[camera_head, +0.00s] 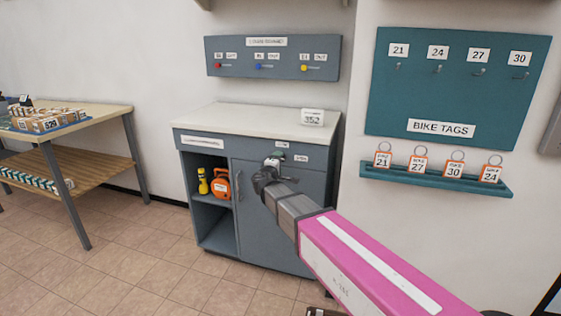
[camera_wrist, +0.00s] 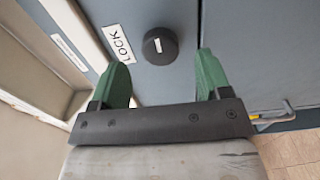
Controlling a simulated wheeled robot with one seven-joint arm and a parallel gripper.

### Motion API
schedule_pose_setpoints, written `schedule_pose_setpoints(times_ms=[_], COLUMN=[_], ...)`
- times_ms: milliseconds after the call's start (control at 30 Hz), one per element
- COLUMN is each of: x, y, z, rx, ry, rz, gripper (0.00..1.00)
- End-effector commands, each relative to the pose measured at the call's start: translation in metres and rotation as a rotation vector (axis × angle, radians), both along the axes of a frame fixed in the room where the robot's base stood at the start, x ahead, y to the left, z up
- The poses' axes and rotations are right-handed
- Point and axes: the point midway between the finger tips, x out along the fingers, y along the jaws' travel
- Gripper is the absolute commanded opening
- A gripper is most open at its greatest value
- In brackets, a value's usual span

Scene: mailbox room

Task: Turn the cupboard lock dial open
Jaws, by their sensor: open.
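The cupboard (camera_head: 210,143) is blue-grey with a pale top, and its door (camera_head: 250,215) is closed. The lock dial (camera_wrist: 160,45) is a round black knob with a short white mark, beside a white LOCK label (camera_wrist: 121,43) in the wrist view. My gripper (camera_wrist: 161,60) has green fingers spread apart, one on each side of the dial in the picture; contact with it does not show. In the head view my gripper (camera_head: 270,166) is at the upper part of the door and hides the dial. Two small labels (camera_head: 301,158) show close by.
A door handle (camera_head: 238,185) stands out left of my gripper. An open shelf at left holds an orange item (camera_head: 220,184) and a yellow one (camera_head: 203,181). A sign reading 352 (camera_head: 312,117) stands on top. The tag ledge (camera_head: 435,180) juts from the wall at right.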

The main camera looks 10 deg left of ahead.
Motion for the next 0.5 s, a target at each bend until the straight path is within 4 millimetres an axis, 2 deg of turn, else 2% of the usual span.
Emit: schedule_pose_setpoints(times_ms=[33, 200, 333, 500], x=[-0.014, -0.043, -0.057, -0.065], y=[-0.001, 0.002, 0.003, 0.005], z=[0.000, 0.000, 0.000, 0.000], rx=[0.000, 0.001, 0.001, 0.001], ry=[0.000, 0.001, 0.001, 0.001], rz=[0.002, 0.001, 0.000, -0.001], gripper=[0.71, 0.71, 0.71, 0.71])
